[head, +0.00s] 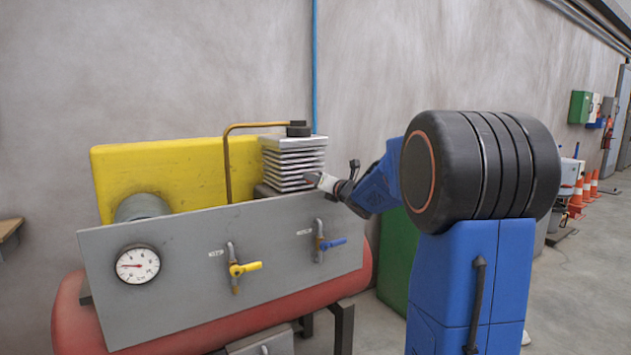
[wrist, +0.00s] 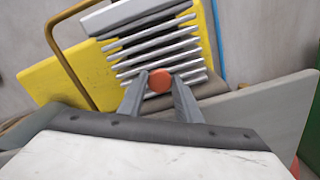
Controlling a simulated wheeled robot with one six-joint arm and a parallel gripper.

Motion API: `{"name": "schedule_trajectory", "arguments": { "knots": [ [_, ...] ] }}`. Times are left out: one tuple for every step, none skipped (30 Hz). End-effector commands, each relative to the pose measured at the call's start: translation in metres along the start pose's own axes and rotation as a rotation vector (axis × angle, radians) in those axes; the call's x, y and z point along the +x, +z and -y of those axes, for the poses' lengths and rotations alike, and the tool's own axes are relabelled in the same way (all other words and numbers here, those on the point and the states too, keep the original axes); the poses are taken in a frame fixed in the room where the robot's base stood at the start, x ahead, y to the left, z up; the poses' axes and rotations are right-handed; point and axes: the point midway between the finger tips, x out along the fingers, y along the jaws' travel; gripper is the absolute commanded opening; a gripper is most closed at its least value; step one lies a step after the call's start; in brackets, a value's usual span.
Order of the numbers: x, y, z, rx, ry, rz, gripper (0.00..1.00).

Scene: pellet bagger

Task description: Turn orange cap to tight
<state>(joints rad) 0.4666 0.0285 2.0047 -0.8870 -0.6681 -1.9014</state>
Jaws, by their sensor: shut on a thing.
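The orange cap (wrist: 159,81) shows in the wrist view as a small round disc in front of the finned metal block (wrist: 150,50). My gripper (wrist: 160,90) has its two grey fingers on either side of the cap and is shut on it. In the head view my gripper (head: 312,178) reaches in from the right to the lower right of the finned block (head: 293,160). The cap is hidden or too small to make out there. Any marks for tight or loose cannot be seen.
A grey panel (head: 190,240) stands in front, with a round gauge (head: 138,264), a yellow-handled valve (head: 245,267) and a blue-handled valve (head: 332,243). A brown pipe (head: 227,160) bends over beside the yellow housing (head: 160,175). A red tank (head: 75,315) lies below.

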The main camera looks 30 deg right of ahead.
Motion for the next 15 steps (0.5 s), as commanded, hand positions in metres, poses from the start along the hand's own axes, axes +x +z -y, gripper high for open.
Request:
{"name": "schedule_trajectory", "arguments": {
  "knots": [
    [-0.0002,0.0,0.0005,0.008,-0.001,0.0,0.09],
    [-0.0002,0.0,0.0005,0.012,-0.001,0.0,0.09],
    [-0.0002,0.0001,0.0005,0.015,-0.001,0.0,0.09],
    [-0.0002,0.0001,0.0005,0.016,-0.001,0.0,0.09],
    [-0.0002,0.0001,0.0005,0.016,-0.001,0.0,0.09],
    [-0.0002,0.0,0.0005,0.015,-0.001,0.0,0.09],
    [-0.0002,0.0,0.0005,0.015,-0.001,0.0,0.09],
    [-0.0002,0.0,0.0005,0.015,-0.001,0.0,0.09],
    [-0.0002,0.0,0.0005,0.015,-0.001,0.0,0.09],
    [-0.0002,0.0,0.0006,0.014,-0.001,0.0,0.09],
    [-0.0002,0.0,0.0006,0.014,-0.001,0.0,0.33],
    [-0.0002,0.0001,0.0005,0.014,-0.001,0.0,0.43],
    [-0.0002,0.0,0.0005,0.014,-0.001,0.0,0.49],
    [-0.0002,0.0,0.0005,0.014,-0.001,0.0,0.49],
    [-0.0002,0.0,0.0005,0.014,-0.001,0.0,0.49]
  ]
}}
